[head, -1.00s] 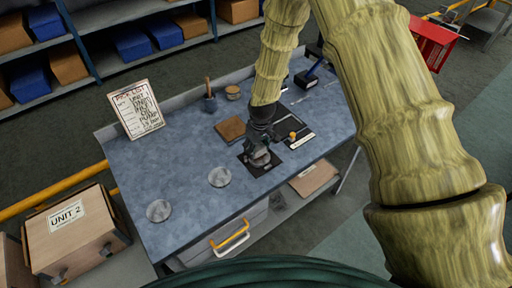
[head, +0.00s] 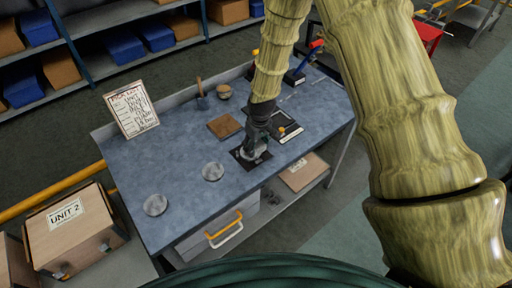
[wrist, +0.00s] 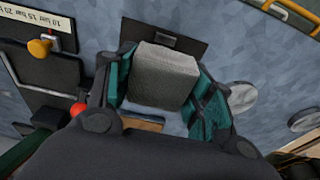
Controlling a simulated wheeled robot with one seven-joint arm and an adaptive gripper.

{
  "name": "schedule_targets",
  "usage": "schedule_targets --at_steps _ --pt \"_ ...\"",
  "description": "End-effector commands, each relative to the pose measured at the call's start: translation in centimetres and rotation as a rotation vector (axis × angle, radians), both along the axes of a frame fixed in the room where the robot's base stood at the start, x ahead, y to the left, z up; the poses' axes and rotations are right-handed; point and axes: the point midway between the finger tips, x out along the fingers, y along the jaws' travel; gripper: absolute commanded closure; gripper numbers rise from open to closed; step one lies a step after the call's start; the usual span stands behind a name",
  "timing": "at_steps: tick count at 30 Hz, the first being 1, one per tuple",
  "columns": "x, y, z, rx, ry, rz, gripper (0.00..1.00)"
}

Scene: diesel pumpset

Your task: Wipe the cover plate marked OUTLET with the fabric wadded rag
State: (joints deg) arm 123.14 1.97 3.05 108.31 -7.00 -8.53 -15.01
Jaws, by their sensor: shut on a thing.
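My gripper (wrist: 160,95) has its teal-padded fingers on both sides of a grey, block-like wadded rag (wrist: 165,75) and is shut on it. In the head view my gripper (head: 254,150) is low over a dark square mat (head: 240,161), at the bench's front side. The mat also shows behind the rag in the wrist view (wrist: 180,40). Two round grey metal plates lie on the bench to the left, a nearer one (head: 213,172) and a farther one (head: 155,205). They also show at the right of the wrist view (wrist: 242,97). I cannot read an OUTLET mark on either.
A brown square (head: 225,127), a small pot (head: 203,102) and a written board (head: 131,108) stand or lie on the bench (head: 170,160). A black tray with an orange knob (head: 282,130) is right of my gripper. The bench around the round plates is clear.

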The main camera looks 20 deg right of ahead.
Motion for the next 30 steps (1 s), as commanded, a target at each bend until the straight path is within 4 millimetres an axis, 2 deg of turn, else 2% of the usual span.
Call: schedule_targets --at_steps 1,12,30 --pt "0.0 0.0 0.8 0.000 0.000 0.000 0.77" --pt "0.0 0.0 3.7 0.000 0.001 0.000 0.77" --pt "0.0 0.0 3.8 0.000 0.001 -0.001 0.77"
